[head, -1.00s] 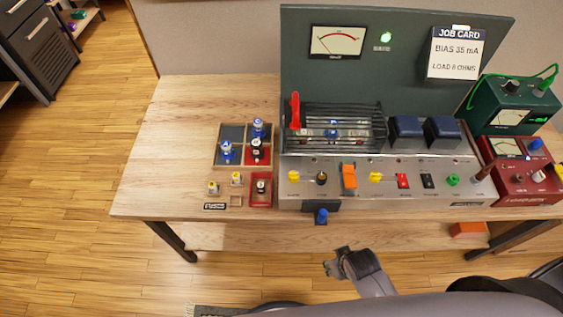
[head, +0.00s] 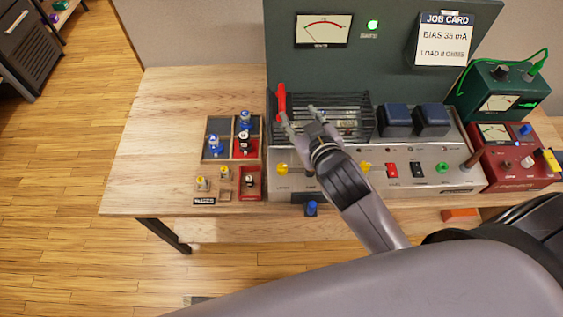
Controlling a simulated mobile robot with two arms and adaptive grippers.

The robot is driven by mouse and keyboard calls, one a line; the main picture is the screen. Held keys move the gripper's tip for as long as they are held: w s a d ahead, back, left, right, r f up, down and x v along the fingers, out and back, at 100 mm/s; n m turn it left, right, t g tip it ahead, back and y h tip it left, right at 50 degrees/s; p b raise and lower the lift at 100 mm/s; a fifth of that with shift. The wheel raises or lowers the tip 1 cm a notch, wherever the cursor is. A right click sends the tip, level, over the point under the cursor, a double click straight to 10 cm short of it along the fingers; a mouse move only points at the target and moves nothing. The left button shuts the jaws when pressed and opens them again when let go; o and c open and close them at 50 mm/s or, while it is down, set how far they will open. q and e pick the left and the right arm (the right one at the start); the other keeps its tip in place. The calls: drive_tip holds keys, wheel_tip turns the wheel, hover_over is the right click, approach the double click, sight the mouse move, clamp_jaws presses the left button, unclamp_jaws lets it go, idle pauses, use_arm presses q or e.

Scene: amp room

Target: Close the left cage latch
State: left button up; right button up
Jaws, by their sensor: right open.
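The left cage latch is a red lever (head: 281,101) standing upright at the left end of the black wire cage (head: 355,105) on the amplifier. My right gripper (head: 299,117) is open and in front of the cage's left part. One fingertip is close beside the lower part of the red lever; I cannot tell whether it touches. The gripper and my right arm hide part of the cage front and the middle of the control panel. My left gripper is not in view.
Two blue-topped transformers (head: 431,118) stand right of the cage. A tray (head: 207,156) of tubes and small parts lies left of the amplifier. Green (head: 497,95) and red (head: 513,160) instruments stand at the right. The table's left side is bare.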

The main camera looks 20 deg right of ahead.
drive_tip(key=w+a+r+n+t+y, duration=0.25)
drive_tip(key=a+r+n+y, duration=0.2)
drive_tip(key=r, duration=0.55)
drive_tip(key=w+a+r+n+t+y, duration=0.1)
drive_tip(key=a+r+n+t+y, duration=0.35)
drive_tip(key=r, duration=0.45)
drive_tip(key=s+a+r+n+g+y, duration=0.5)
drive_tip(key=a+n+g+y, duration=0.2)
drive_tip(key=a+n+y, duration=0.3)
drive_tip(key=s+a+f+n+g, duration=0.6)
drive_tip(key=s+a+n+g, duration=0.2)
drive_tip(key=n+g, duration=0.6)
drive_tip(key=m+h, duration=0.3)
drive_tip(key=h, duration=1.6)
hover_over(282, 166)
wheel_tip(282, 166, down, 16)
wheel_tip(282, 166, down, 17)
drive_tip(key=p, duration=0.3)
drive_tip(key=shift+r+p, duration=0.2)
drive_tip(key=shift+p, duration=0.2)
